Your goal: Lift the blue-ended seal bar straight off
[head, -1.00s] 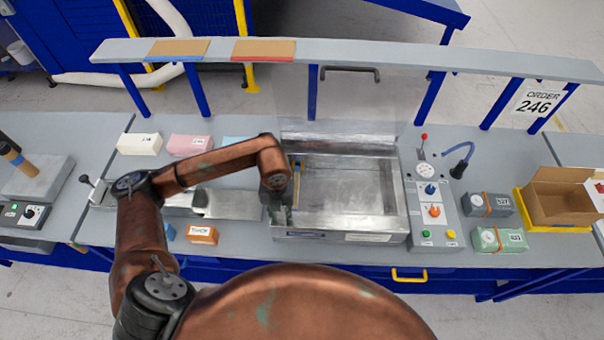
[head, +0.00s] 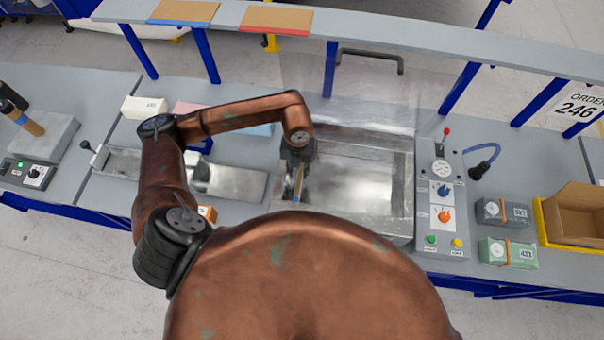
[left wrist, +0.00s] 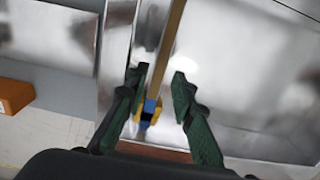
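The seal bar (left wrist: 171,40) is a thin tan strip with a blue end (left wrist: 149,108) flanked by yellow, in the left wrist view. It runs along the left side of the open metal chamber (head: 404,200). In the head view only a short piece of the bar (head: 298,184) shows below my gripper. My left gripper (head: 297,172) is over the bar at the chamber's left side. In the left wrist view its green fingers (left wrist: 160,76) are apart, one on each side of the bar, with gaps visible. Whether the bar touches anything beneath is hidden. My right gripper is out of view.
A clear raised lid with a dark handle (head: 370,55) stands behind the chamber. A control panel (head: 440,200) is on the right. A grey shelf (head: 400,36) crosses above the bench. An orange box (head: 207,214) lies left of the chamber, partly hidden.

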